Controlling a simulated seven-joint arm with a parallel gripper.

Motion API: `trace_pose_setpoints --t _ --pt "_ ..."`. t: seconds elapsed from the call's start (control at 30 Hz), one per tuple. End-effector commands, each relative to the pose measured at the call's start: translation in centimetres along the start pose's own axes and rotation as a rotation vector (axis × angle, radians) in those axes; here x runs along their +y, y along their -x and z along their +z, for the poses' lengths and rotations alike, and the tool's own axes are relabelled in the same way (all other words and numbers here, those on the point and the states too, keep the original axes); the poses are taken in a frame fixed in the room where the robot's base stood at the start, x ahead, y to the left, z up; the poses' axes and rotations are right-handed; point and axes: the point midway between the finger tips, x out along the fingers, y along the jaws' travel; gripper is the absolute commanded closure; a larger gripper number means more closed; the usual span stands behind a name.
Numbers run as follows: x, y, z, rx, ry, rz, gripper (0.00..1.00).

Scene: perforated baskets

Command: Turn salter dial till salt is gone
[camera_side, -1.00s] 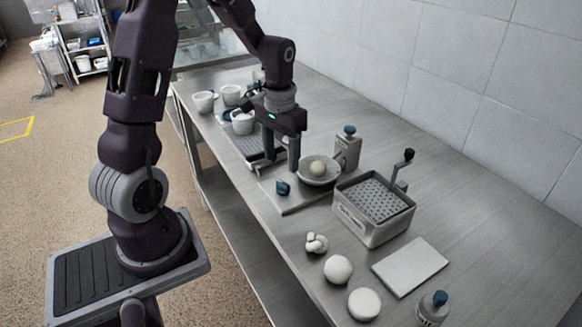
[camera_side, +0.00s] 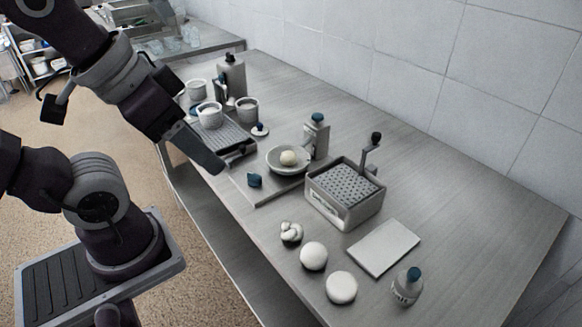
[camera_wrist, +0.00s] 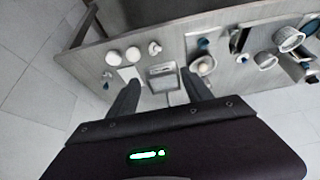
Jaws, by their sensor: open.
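A grey flat stand (camera_side: 267,190) carries a shallow bowl (camera_side: 283,167) with one pale ball (camera_side: 288,158) in it. A blue dial-like knob (camera_side: 254,180) sits at the stand's front left. A grey upright block with a blue top (camera_side: 316,137) stands behind the bowl. I take this set to be the salter; its label and any salt are too small to make out. My gripper (camera_side: 231,160) is tilted, open and empty, up and left of the knob and apart from it. In the wrist view its two fingers (camera_wrist: 160,82) are spread with nothing held between them.
A box with a perforated basket (camera_side: 345,193) and a crank (camera_side: 371,150) stands right of the bowl. Cups (camera_side: 209,115) crowd the far left. The right side of the table is clear.

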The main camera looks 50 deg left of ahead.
Motion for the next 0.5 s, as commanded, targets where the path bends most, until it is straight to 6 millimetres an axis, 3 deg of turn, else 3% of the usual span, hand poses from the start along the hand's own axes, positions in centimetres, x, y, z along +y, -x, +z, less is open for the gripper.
trace_pose_setpoints --t 0.07,0.17,0.27,0.4,0.5 --pt "0.0 0.0 0.0 0.000 0.001 0.000 0.46" --pt "-0.1 -0.4 -0.8 -0.026 0.072 0.010 0.64" --pt "-0.9 -2.6 -3.6 -0.121 0.356 0.030 0.64" --pt "-4.9 -9.4 -8.1 -0.279 0.969 -0.047 0.64" --pt "-9.1 -15.1 -9.0 -0.339 1.365 -0.183 0.64"
